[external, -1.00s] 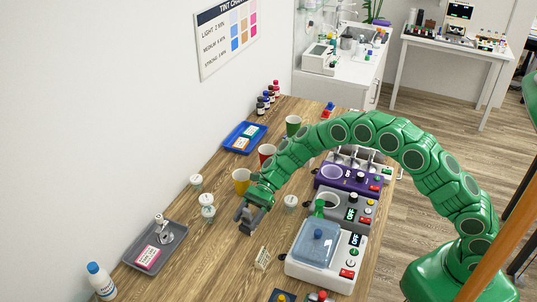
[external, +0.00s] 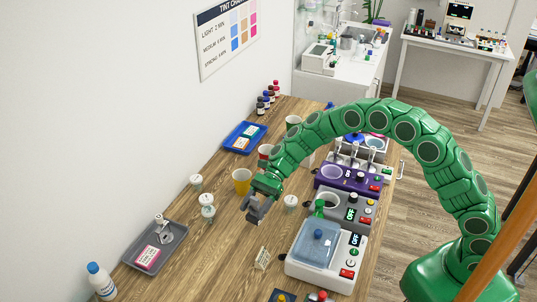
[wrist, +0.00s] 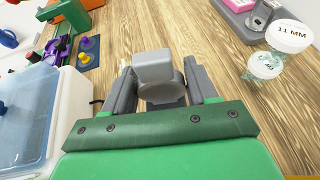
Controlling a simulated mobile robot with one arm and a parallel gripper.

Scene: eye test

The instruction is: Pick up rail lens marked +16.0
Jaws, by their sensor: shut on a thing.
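My gripper (external: 256,210) hangs above the wooden table in the external view, left of the white bath with the blue lid. In the wrist view, my gripper (wrist: 158,98) has its two grey fingers on either side of a grey piece (wrist: 154,68) with a blocky top and a rounded disc below. The fingers are shut on this piece, which looks like the rail lens. No +16.0 mark is readable on it. In the external view the piece cannot be told apart from the grey fingers.
The jar marked 11 MM (wrist: 288,37) shows at right in the wrist view.

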